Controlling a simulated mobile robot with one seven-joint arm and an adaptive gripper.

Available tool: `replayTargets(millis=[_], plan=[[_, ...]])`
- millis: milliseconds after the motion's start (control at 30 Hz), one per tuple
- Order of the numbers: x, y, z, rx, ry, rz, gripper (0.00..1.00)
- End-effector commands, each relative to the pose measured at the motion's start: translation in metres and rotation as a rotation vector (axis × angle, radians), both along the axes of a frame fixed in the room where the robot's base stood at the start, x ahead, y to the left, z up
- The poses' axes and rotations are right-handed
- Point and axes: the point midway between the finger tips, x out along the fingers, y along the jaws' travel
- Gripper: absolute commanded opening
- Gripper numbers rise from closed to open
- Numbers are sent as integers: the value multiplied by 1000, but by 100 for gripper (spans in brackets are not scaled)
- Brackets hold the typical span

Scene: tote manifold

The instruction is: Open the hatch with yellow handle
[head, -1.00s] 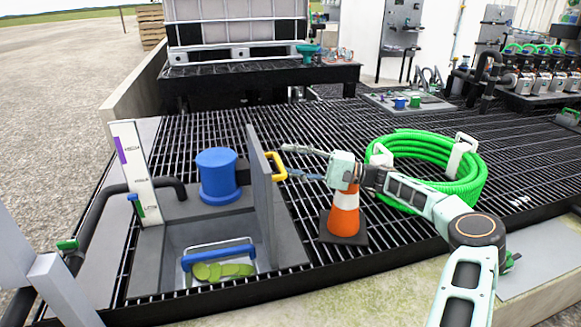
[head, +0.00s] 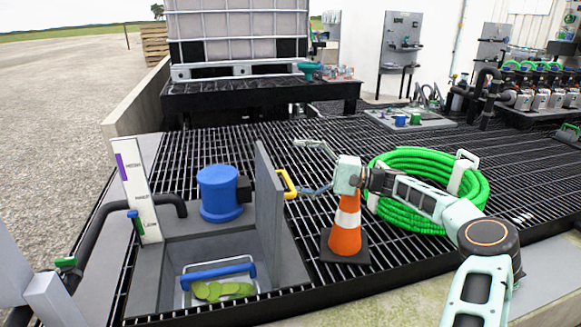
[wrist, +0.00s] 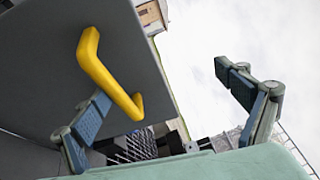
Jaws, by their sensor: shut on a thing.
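The hatch (head: 269,205) is a grey panel standing upright at the right edge of an open pit in the grating. Its yellow handle (head: 288,184) sticks out from its right face. In the wrist view the yellow handle (wrist: 108,75) crosses the grey panel (wrist: 40,70) at upper left. The exact contact is hidden.
An orange and white cone (head: 346,228) stands just below my wrist. A coiled green hose (head: 415,165) lies behind my arm. Left of the hatch are a blue cylinder (head: 219,193), a blue bar (head: 218,271) in the pit and a white level gauge (head: 137,190). The grating behind is fairly clear.

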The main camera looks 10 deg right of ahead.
Motion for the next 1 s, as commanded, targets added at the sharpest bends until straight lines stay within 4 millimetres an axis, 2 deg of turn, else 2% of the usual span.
replayTargets(millis=[33,800,833,867,900,1000], plan=[[-3,-6,19,26,-17,4,72],[-21,-57,8,26,-19,1,68],[-22,-59,7,25,-18,1,61],[-23,-60,7,25,-18,1,49],[-24,-62,5,24,-18,3,30],[-26,-67,0,23,-15,5,28]])
